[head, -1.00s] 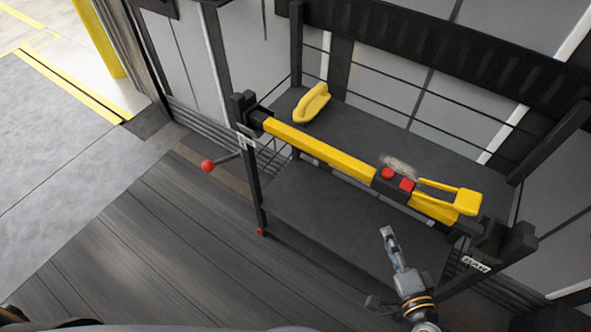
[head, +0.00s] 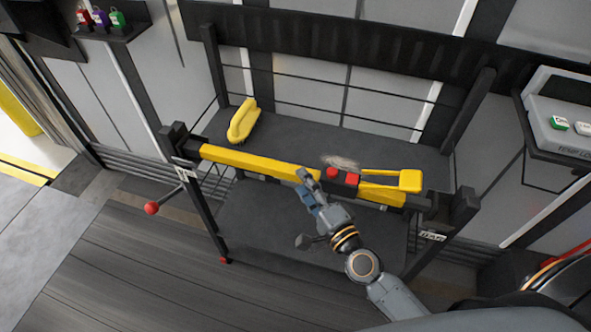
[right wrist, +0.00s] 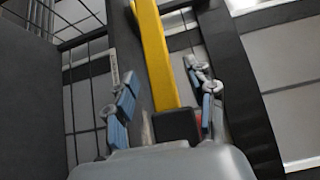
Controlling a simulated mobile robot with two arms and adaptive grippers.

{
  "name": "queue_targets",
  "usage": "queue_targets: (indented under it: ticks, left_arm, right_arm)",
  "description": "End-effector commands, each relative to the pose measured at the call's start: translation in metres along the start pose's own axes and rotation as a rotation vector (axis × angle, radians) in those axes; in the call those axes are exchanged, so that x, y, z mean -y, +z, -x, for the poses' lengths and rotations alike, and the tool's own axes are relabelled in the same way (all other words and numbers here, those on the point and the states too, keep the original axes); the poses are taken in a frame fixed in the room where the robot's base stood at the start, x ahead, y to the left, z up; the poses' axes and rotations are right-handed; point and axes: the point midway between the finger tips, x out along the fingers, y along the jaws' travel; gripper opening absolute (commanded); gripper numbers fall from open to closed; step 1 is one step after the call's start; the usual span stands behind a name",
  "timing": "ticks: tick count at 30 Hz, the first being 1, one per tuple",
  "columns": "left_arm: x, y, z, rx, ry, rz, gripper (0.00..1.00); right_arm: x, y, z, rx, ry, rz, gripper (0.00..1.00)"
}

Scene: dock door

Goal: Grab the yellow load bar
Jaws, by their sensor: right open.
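The yellow load bar (head: 260,163) lies across the top front of a dark rack, its ends at the two black posts. It has a dark section with red buttons (head: 344,176) and a yellow lever (head: 400,178) toward its right end. My right gripper (head: 306,185) is at the bar's near side, just left of the red buttons. In the right wrist view the open fingers (right wrist: 167,95) stand on either side of the yellow bar (right wrist: 153,50). I cannot tell whether they touch it. My left gripper is not in view.
A yellow handle-shaped object (head: 243,121) rests on the rack's upper shelf (head: 300,131). A red-knobbed lever (head: 152,208) sticks out at the left post. Small coloured items (head: 100,18) stand on a ledge at top left. A wall unit (head: 565,115) is at right.

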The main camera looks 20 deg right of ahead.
Motion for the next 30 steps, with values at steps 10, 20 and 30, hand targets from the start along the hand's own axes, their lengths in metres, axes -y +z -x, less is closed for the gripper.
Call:
queue_targets:
  ticks: [10, 20, 30]
  left_arm:
    - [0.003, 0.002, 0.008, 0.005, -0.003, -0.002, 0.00]
    - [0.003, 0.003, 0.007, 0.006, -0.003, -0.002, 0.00]
    - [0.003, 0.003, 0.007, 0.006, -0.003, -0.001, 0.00]
  right_arm:
    - [-0.001, -0.002, -0.044, 0.000, 0.000, 0.001, 0.55]
    - [-0.002, -0.002, -0.045, 0.000, 0.000, 0.001, 0.34]
    - [-0.002, -0.002, -0.044, 0.000, 0.000, 0.001, 0.00]
